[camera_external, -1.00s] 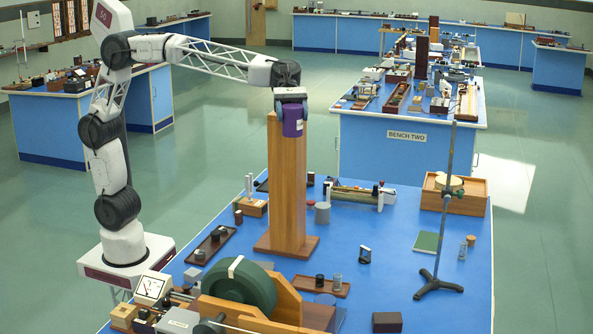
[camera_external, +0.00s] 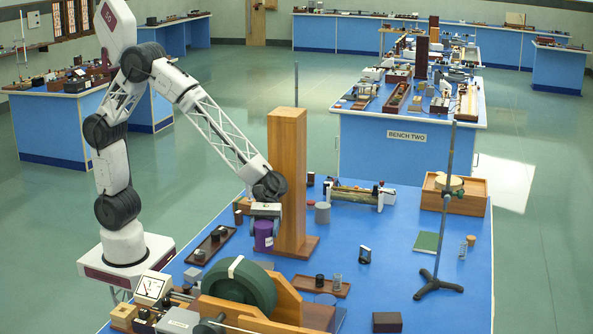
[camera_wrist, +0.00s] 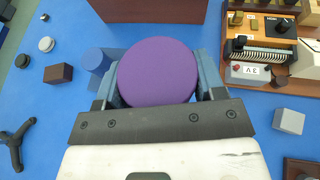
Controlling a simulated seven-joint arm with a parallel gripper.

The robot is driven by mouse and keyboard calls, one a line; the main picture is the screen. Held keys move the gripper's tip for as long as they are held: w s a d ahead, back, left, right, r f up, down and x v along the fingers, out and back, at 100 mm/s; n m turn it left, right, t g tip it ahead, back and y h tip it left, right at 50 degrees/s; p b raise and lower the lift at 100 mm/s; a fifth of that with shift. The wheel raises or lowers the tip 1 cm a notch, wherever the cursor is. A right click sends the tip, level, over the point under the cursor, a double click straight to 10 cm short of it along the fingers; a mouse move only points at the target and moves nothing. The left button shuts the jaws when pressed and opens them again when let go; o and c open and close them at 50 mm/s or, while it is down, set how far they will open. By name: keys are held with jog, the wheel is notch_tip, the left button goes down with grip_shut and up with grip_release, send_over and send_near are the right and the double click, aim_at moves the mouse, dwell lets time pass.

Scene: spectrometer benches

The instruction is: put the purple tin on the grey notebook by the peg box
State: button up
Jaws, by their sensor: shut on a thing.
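The purple tin (camera_external: 264,236) is in my gripper (camera_external: 265,222), low in front of the tall wooden post's left side. In the wrist view the tin's round purple top (camera_wrist: 157,70) sits between my two fingers, which are shut on its sides. I cannot tell whether the tin touches anything below it. A block with upright pegs stood left of the post in the earlier view; my arm now covers most of it. I cannot make out a grey notebook for certain in either view.
The tall wooden post (camera_external: 288,180) stands close to the right of my gripper. A brown tray (camera_external: 211,245) with small dark items lies to the left. A large green wheel (camera_external: 240,284) stands nearer the camera. Bare blue bench lies right of the post, near a green book (camera_external: 428,242).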

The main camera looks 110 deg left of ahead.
jog(key=shift+t, duration=0.3)
jog(key=s+a+f, duration=0.1)
jog(key=s+f, duration=0.2)
jog(key=f, duration=0.1)
jog(key=s+a+f, duration=0.1)
jog(key=s+f, duration=0.2)
jog(key=f, duration=0.2)
jog(key=s+a+f, duration=0.2)
jog(key=s+f, duration=0.1)
jog(key=f, duration=0.1)
jog(key=shift+s+f, duration=0.15)
jog(key=shift+s, duration=0.2)
jog(key=a, duration=0.2)
jog(key=a+n, duration=0.1)
jog(key=shift+s+a+f+t, duration=0.2)
jog(key=shift+s+a+t, duration=0.1)
jog(key=shift+a+t, duration=0.1)
jog(key=shift+a+r+n+y, duration=0.1)
jog(key=shift+a+n+y, duration=0.2)
jog(key=shift+a, duration=0.55)
jog(key=shift+f, duration=1.5)
jog(key=shift+f, duration=0.15)
jog(key=o, duration=1)
